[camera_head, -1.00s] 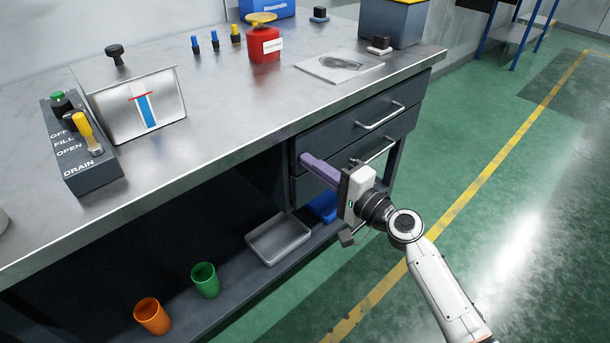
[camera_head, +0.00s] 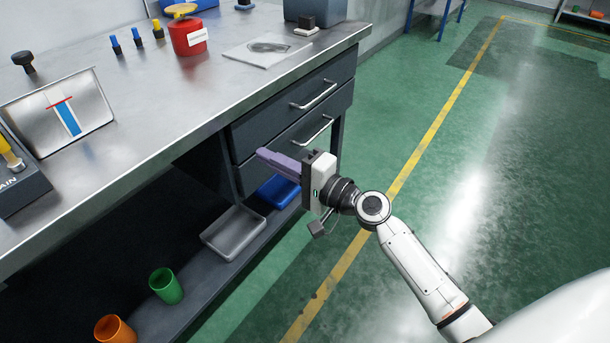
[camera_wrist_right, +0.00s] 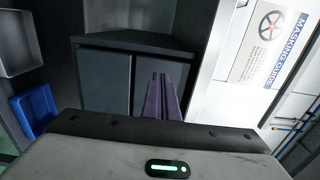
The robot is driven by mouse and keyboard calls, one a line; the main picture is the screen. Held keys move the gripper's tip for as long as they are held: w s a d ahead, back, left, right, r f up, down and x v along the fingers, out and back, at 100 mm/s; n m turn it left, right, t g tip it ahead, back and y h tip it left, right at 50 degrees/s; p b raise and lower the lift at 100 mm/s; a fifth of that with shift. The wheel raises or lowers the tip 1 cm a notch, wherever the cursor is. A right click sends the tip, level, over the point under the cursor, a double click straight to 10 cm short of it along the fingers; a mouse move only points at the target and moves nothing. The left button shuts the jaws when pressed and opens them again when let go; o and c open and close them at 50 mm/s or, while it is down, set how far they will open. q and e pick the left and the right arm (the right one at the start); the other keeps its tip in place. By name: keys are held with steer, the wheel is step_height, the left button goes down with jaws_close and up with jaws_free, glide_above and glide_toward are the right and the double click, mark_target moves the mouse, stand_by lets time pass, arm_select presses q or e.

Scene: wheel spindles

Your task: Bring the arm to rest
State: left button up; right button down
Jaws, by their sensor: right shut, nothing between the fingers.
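My right gripper (camera_head: 268,158) shows in the head view in front of the bench drawers, its purple fingers pointing left. The fingers are shut together with nothing between them. In the right wrist view the closed purple fingers (camera_wrist_right: 161,98) show at the centre, with the dark drawer fronts (camera_wrist_right: 105,82) behind them. In the head view the right arm (camera_head: 415,262) reaches in from the lower right over the green floor. Whether the fingertips touch the drawer unit cannot be told. My left gripper is not in view.
The metal bench (camera_head: 150,105) carries a red can (camera_head: 188,38), several small pegs and a control box (camera_head: 18,180). Two drawers have bar handles (camera_head: 315,95). The lower shelf holds a grey tray (camera_head: 232,236), a blue bin (camera_head: 277,192), a green cup (camera_head: 166,287) and an orange cup (camera_head: 115,329). The floor at right is clear.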

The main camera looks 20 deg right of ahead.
arm_select(q)
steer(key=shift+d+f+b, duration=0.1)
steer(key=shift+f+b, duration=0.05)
steer(key=shift+b, duration=0.3)
arm_select(e)
steer(key=v, duration=0.9)
steer(key=s+a+f+n+g+h, duration=0.3)
steer(key=s+f+n, duration=0.4)
steer(key=s+f, duration=0.35)
steer(key=s+a+f+n+g+h, duration=0.25)
steer(key=s+f+n, duration=0.35)
steer(key=s+f, duration=0.45)
arm_select(q)
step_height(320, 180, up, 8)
steer(key=p, duration=1.2)
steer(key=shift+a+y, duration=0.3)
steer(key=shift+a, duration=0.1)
arm_select(e)
step_height(320, 180, up, 7)
steer(key=n+g, duration=0.1)
steer(key=shift+s+h, duration=0.35)
steer(key=shift+h, duration=0.1)
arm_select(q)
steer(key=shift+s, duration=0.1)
arm_select(e)
steer(key=shift+d+f+g, duration=0.1)
steer(key=shift+f+g, duration=0.05)
steer(key=shift+g, duration=0.1)
